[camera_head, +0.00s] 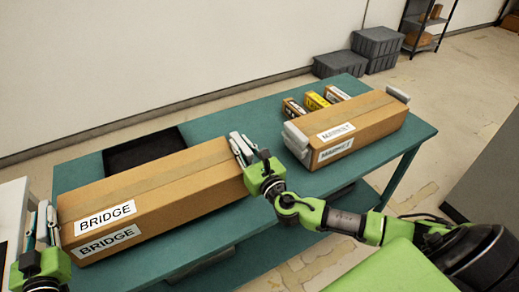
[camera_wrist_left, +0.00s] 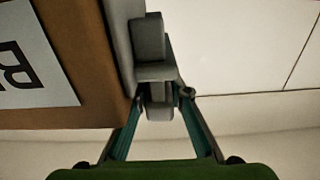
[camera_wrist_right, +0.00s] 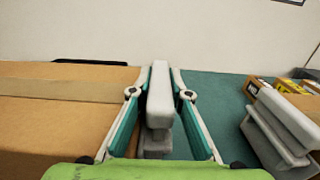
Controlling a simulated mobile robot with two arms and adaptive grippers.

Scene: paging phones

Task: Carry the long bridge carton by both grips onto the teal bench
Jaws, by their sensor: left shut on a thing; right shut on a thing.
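The long bridge carton (camera_head: 160,192) is brown with white BRIDGE labels and lies across the left part of the teal bench (camera_head: 293,205); I cannot tell whether its whole underside touches the top. My left gripper (camera_head: 42,222) is shut on the grey grip at the carton's left end; that grip shows in the left wrist view (camera_wrist_left: 150,55). My right gripper (camera_head: 243,152) is shut on the grey grip at its right end, which shows in the right wrist view (camera_wrist_right: 160,98). The carton (camera_wrist_right: 60,110) fills the left of the right wrist view.
A MARKET carton (camera_head: 360,119) with grey end grips sits on the bench to the right, close to my right gripper. Several small boxes (camera_head: 315,101) lie behind it. A black tray (camera_head: 145,149) lies behind the bridge carton. Grey crates (camera_head: 377,42) stand on the floor beyond.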

